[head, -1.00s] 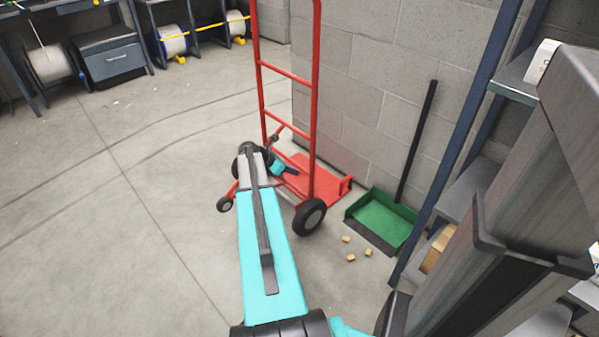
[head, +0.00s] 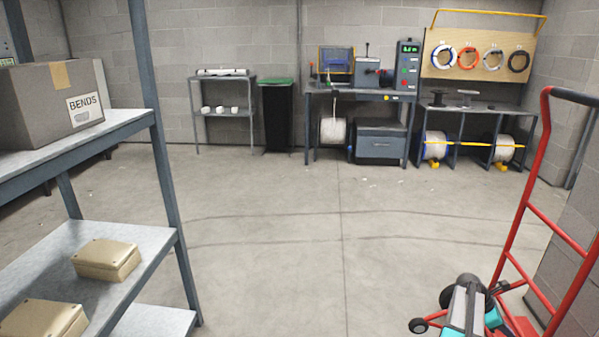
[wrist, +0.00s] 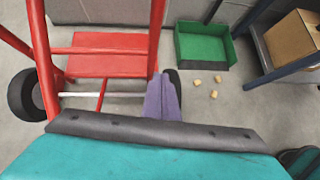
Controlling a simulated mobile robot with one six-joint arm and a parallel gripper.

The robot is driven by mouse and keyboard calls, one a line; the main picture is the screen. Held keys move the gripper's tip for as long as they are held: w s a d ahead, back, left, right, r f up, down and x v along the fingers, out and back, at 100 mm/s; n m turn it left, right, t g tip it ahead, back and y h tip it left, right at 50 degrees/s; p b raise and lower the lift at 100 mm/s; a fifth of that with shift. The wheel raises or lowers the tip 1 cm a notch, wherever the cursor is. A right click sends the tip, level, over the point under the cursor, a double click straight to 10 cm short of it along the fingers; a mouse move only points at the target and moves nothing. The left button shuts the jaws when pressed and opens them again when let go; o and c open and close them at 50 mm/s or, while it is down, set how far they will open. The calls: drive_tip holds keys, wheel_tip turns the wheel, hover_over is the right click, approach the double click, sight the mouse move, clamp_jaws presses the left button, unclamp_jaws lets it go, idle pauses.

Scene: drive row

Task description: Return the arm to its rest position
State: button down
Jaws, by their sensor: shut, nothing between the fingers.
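My arm shows at the lower right of the head view, with teal and grey links and a dark joint, in front of the red hand truck (head: 548,220). My gripper (wrist: 162,92) is in the wrist view, its purple-grey fingers shut and empty. It appears in front of the truck's red frame and above the floor; I cannot tell the exact gap to the truck. The gripper is not clearly visible in the head view.
A shelf unit (head: 165,170) stands left. A workbench (head: 362,94) stands at the back. The middle floor is clear.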

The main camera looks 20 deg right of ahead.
drive_tip(key=w+a+f+n+t+p, duration=0.15)
drive_tip(key=w+a+p, duration=0.45)
drive_tip(key=a, duration=0.7)
drive_tip(key=w+a+f+n+t+p, duration=0.1)
drive_tip(key=w+a+n+p, duration=0.3)
drive_tip(key=w+a, duration=0.7)
drive_tip(key=s+a+f+m+y+p, duration=0.1)
drive_tip(key=s+a+p, duration=0.25)
drive_tip(key=a, duration=0.75)
drive_tip(key=s+a+f+y+p, duration=0.15)
drive_tip(key=a+p, duration=0.25)
drive_tip(key=a, duration=0.7)
drive_tip(key=s+a+r+m+g+y+p, duration=0.1)
drive_tip(key=s+a+m+y+p, duration=0.1)
drive_tip(key=s+a+m, duration=0.6)
drive_tip(key=s+a+r+m+g+y+p, duration=0.2)
drive_tip(key=s+a+m+y+p, duration=0.1)
drive_tip(key=s+a+m, duration=0.5)
drive_tip(key=s+a, duration=0.3)
drive_tip(key=a, duration=0.4)
drive_tip(key=shift+r, duration=0.3)
drive_tip(key=shift+d, duration=0.1)
